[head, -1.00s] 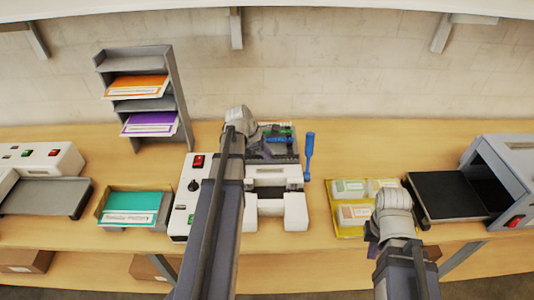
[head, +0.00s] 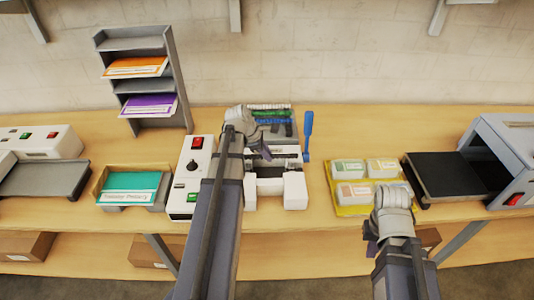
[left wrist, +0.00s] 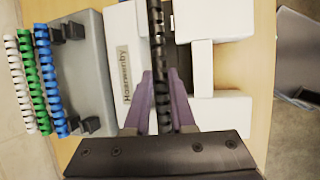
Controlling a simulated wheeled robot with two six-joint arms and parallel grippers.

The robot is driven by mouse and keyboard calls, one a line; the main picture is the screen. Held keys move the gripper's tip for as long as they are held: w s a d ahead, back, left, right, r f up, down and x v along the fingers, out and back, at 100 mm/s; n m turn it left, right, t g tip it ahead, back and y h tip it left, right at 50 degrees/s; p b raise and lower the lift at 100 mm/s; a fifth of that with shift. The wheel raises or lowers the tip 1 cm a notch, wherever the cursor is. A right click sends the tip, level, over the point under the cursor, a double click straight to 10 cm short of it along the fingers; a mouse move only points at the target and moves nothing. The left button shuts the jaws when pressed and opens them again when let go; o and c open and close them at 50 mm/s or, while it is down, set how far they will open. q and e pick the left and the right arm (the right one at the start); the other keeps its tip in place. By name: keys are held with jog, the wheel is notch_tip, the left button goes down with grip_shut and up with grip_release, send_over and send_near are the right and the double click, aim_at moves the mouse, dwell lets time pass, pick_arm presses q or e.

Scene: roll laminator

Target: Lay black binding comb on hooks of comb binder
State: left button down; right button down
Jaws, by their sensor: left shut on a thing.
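The black binding comb (left wrist: 158,35) is held in my left gripper, between its purple fingers (left wrist: 161,92). In the left wrist view the comb runs lengthwise over the comb binder (left wrist: 202,55), near the edge of its labelled white strip. I cannot tell whether it touches the hooks, which are hidden. In the head view the binder (head: 296,190) is white with a blue lever (head: 308,133) standing up at its right. My left gripper (head: 262,150) is over the binder's back part, and my arm covers its left side. My right gripper (head: 372,240) is low at the right, its fingers mostly hidden.
A grey rack (left wrist: 90,85) behind the binder holds white, green and blue combs (left wrist: 47,70). A white control box (head: 182,200) stands left of the binder. A yellow tray of boxes (head: 345,210) is to its right. A blue-grey machine (head: 510,150) stands far right.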

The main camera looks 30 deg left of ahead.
aim_at(259, 156)
pick_arm(q)
jog(key=shift+f+b, duration=2.7)
jog(key=shift+f, duration=0.3)
jog(key=shift+f, duration=0.25)
jog(key=c, duration=0.7)
grip_release()
jog(key=p+v, duration=0.6)
jog(key=v, duration=0.1)
jog(key=shift+s+a+r+p, duration=0.1)
jog(key=shift+s+r+p, duration=0.05)
jog(key=shift+r+p, duration=0.2)
